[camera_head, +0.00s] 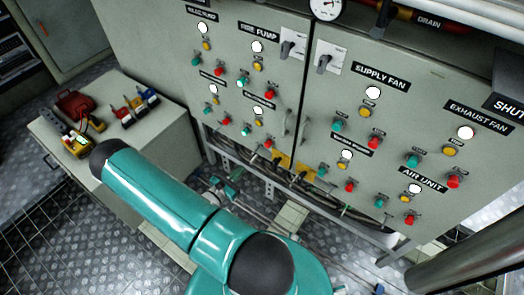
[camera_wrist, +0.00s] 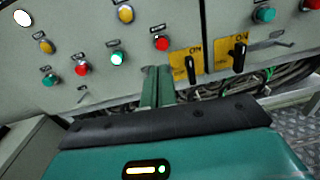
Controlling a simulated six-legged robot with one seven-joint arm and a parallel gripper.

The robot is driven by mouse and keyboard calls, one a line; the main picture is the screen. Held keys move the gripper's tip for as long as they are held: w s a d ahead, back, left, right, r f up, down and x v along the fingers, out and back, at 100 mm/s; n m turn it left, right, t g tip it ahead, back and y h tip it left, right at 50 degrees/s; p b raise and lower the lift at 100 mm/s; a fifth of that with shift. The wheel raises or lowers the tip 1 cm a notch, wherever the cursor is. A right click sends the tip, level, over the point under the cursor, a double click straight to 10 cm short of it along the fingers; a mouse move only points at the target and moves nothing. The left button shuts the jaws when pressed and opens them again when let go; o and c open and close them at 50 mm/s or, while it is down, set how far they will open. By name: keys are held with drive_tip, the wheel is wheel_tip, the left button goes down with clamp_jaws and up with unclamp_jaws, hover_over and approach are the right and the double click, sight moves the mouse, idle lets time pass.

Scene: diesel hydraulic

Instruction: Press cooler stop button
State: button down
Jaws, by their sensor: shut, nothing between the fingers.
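My gripper (camera_wrist: 157,72) shows in the wrist view as two green fingers side by side, shut and empty, pointing at the lower edge of the grey panel. A red button (camera_wrist: 162,44) is just above the fingertips, with no clear contact. A lit green button (camera_wrist: 117,58) and a yellow button (camera_wrist: 126,14) belong to the same group. Another red button (camera_wrist: 82,69) is further left, beside a green one (camera_wrist: 50,80). In the head view, this lower group's red button (camera_head: 267,143) sits below a black label (camera_head: 258,101) too blurred to read. I cannot tell which button is the cooler stop.
Two black switches on yellow plates (camera_wrist: 187,65) stand right of the fingers. Cables (camera_head: 335,205) run below the panel. Readable labels include fire pump (camera_head: 258,31), supply fan (camera_head: 380,77) and air unit (camera_head: 422,181). A cabinet with tools (camera_head: 120,125) stands left.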

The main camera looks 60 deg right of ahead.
sight(266, 146)
drive_tip(key=shift+s+d+f+n+t, duration=0.15)
drive_tip(key=shift+s+f+n+t, duration=0.1)
drive_tip(key=shift+f, duration=0.2)
drive_tip(key=shift+s+d+f+n+t, duration=0.1)
drive_tip(key=shift+s+f+n+t, duration=0.15)
drive_tip(key=shift+f, duration=0.15)
drive_tip(key=d, duration=0.4)
drive_tip(key=s+d, duration=0.1)
drive_tip(key=d, duration=0.4)
drive_tip(key=s+d, duration=0.1)
drive_tip(key=d, duration=0.3)
drive_tip(key=shift+d, duration=0.4)
